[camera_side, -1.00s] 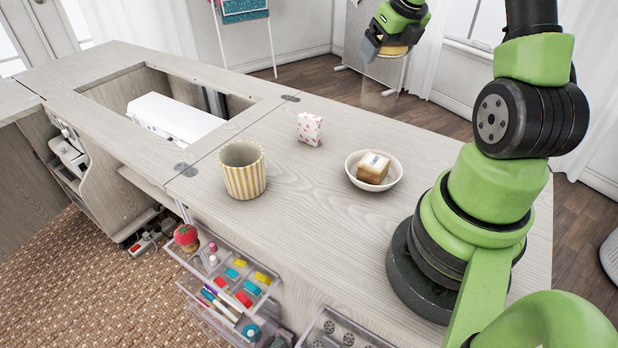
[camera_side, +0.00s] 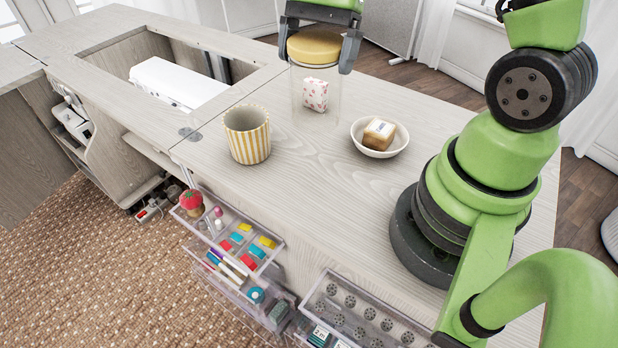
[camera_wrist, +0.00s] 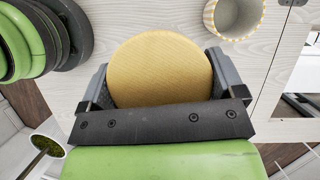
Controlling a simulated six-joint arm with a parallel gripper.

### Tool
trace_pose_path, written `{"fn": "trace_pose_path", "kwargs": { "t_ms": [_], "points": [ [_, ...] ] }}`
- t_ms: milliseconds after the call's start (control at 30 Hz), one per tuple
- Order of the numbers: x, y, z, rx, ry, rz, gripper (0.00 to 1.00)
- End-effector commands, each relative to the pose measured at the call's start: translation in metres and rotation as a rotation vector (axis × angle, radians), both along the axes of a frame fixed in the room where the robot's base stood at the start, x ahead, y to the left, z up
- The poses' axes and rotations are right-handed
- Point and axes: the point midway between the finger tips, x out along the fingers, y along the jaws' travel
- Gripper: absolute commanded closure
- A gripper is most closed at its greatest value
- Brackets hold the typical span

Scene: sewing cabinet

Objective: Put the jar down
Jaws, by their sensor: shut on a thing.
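The jar is a clear, empty-looking cylinder with a round yellow-tan lid (camera_side: 314,46). My gripper (camera_side: 318,58) is shut on the jar at its lid, one finger on each side. The jar is upright over the far side of the wooden cabinet top (camera_side: 330,165). The clear wall is faint, so I cannot tell whether its base touches the top. In the wrist view the lid (camera_wrist: 160,68) fills the space between the fingers and hides the jar body.
A pink-patterned packet (camera_side: 315,94) shows through the jar. A yellow-striped cup (camera_side: 247,135) stands left of it, and a white bowl (camera_side: 364,146) with a tan block (camera_side: 379,131) stands right. Open trays (camera_side: 235,240) hang at the front. The front middle of the top is clear.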

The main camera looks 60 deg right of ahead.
Motion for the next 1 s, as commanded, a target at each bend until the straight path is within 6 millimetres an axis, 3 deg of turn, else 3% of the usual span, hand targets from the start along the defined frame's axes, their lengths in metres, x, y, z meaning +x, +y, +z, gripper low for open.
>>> {"fn": "trace_pose_path", "kwargs": {
  "t_ms": [200, 400, 1000],
  "points": [
    [-0.015, 0.039, 0.005, 0.000, -0.002, 0.377, 0.83],
    [-0.023, 0.054, 0.004, 0.000, -0.001, 0.539, 0.83],
    [-0.024, 0.055, -0.084, 0.001, 0.002, 0.551, 0.83]
  ]
}}
